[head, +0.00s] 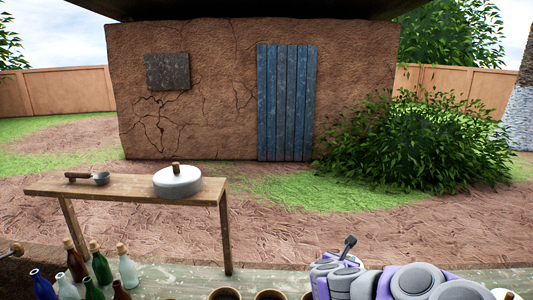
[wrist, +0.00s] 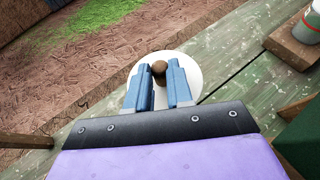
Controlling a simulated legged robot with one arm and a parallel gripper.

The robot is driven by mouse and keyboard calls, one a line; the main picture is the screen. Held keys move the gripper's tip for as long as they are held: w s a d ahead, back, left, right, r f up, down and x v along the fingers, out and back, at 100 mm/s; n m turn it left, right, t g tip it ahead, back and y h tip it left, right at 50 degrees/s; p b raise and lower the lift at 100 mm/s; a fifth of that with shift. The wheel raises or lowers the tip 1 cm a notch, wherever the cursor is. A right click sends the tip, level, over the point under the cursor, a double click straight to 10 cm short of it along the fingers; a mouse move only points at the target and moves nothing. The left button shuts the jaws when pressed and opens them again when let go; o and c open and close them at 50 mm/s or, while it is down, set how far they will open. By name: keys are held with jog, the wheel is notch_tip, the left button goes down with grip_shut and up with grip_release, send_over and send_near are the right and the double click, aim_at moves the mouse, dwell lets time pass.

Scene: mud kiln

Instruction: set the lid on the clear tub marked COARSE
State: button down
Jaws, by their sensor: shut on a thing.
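My gripper (wrist: 159,75), with two blue fingers, shows in the wrist view. It is shut on the brown round knob of a white round lid (wrist: 187,64). The lid shows beyond and between the fingers, above or on worn green boards; I cannot tell whether it touches them. A pale container (wrist: 312,22) is cut off at the top right of the wrist view, on a wooden block. I see no readable COARSE label and cannot tell whether this is the clear tub. The fingers cannot be made out in the head view.
A wooden bench (head: 130,188) holds a ladle (head: 88,178) and a pale round vessel with a brown knob (head: 177,180). Several bottles (head: 100,265) and brown pots (head: 270,294) stand along the near edge. A dark green object (wrist: 300,140) is right of my gripper.

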jog(key=s+a+r+n+t+y, duration=0.2)
jog(key=s+a+r+n+y, duration=0.1)
jog(key=a+r, duration=0.65)
jog(key=w+f+n+y, duration=0.3)
jog(key=f+y, duration=0.1)
jog(key=f, duration=0.9)
jog(key=shift+a+f+n, duration=0.25)
jog(key=shift+n, duration=0.15)
jog(key=shift+d, duration=0.1)
